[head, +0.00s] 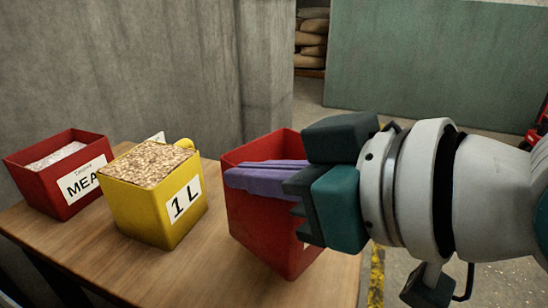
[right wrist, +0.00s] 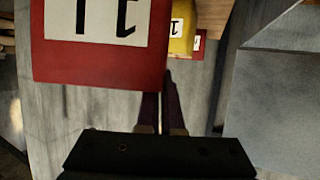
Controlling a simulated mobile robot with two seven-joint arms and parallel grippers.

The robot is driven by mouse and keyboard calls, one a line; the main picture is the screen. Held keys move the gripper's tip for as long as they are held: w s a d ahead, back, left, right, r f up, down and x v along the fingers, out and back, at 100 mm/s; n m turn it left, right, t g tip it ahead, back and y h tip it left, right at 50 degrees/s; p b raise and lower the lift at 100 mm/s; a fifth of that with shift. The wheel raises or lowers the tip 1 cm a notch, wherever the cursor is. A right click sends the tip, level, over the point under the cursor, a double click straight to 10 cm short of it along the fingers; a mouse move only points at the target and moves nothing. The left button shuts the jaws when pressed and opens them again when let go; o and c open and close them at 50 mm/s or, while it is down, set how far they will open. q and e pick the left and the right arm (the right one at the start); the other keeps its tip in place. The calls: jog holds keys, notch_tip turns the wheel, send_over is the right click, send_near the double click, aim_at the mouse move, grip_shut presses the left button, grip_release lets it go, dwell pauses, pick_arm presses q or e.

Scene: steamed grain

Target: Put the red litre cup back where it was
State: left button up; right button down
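The red litre cup (head: 262,230) is at the right end of the wooden table, upright. My right gripper (head: 265,177) comes in from the right, its purple fingers at the cup's rim. In the right wrist view the red cup (right wrist: 100,70) shows its white label upside down. The fingers (right wrist: 163,105) are close together, one on each side of the cup's near wall, so the gripper is shut on that wall. I cannot tell whether the cup's base touches the table. My left gripper is not in view.
A yellow litre cup (head: 150,215) full of grain stands left of the red cup. A red box (head: 40,190) with pale contents stands further left. The wooden table (head: 85,262) is bare in front of them. A concrete wall (head: 120,60) rises behind.

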aim_at(265, 226)
notch_tip(265, 226, down, 5)
jog(key=shift+r+b, duration=0.1)
jog(key=shift+b, duration=0.6)
jog(key=c, duration=1.1)
grip_release()
